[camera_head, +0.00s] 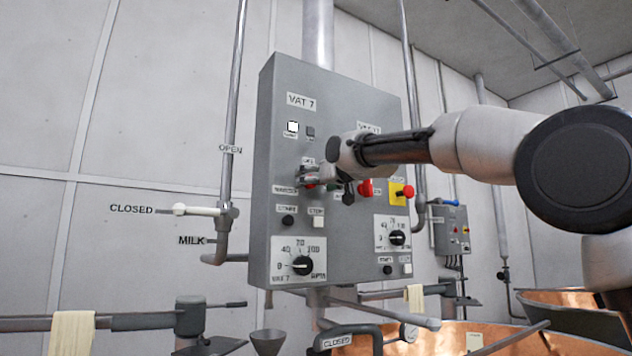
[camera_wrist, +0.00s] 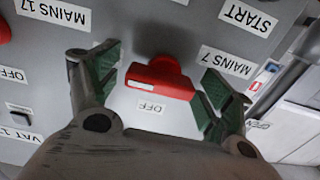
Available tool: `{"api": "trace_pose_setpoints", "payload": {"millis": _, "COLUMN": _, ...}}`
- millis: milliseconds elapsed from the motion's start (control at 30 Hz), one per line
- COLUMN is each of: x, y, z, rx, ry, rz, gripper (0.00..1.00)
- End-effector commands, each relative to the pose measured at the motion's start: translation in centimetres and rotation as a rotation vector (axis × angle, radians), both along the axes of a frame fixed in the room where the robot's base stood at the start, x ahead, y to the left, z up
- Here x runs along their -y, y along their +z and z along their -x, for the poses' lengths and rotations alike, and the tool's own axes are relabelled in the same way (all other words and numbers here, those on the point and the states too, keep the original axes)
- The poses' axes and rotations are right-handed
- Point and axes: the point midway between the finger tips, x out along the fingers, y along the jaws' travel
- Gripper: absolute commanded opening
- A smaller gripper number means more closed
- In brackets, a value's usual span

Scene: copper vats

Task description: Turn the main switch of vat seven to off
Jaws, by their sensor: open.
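The red main switch handle of vat seven (camera_wrist: 160,80) shows in the wrist view beside the label "MAINS 7" (camera_wrist: 228,61). It lies nearly crosswise in that upside-down picture, with an "OFF" label (camera_wrist: 151,107) close to it. My gripper (camera_wrist: 162,72) is open, with one green-padded finger on each side of the handle. The right finger looks very close to the handle's end; I cannot tell whether it touches. In the head view my gripper (camera_head: 318,180) is at the grey control panel (camera_head: 345,100) and hides most of the switch.
Another red switch (camera_head: 366,187) and a yellow-backed red button (camera_head: 402,193) are to the right on the panel. Black dials (camera_head: 302,265) are below. A pipe with a white-handled valve (camera_head: 195,210) stands left. Copper vats (camera_head: 450,335) are below right.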

Motion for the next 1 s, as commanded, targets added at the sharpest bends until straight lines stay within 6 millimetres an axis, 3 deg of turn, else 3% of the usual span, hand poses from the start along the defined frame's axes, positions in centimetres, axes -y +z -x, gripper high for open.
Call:
{"api": "trace_pose_setpoints", "payload": {"millis": 200, "x": -0.01, "y": 0.01, "z": -0.05, "rx": 0.000, "ry": 0.000, "rz": 0.000, "gripper": 0.80}}
{"api": "trace_pose_setpoints", "payload": {"millis": 467, "x": 0.00, "y": -0.01, "z": -0.04, "rx": -0.001, "ry": 0.000, "rz": 0.001, "gripper": 0.35}}
{"api": "trace_pose_setpoints", "payload": {"millis": 1000, "x": -0.02, "y": 0.01, "z": -0.03, "rx": 0.069, "ry": 0.000, "rz": 0.104, "gripper": 0.35}}
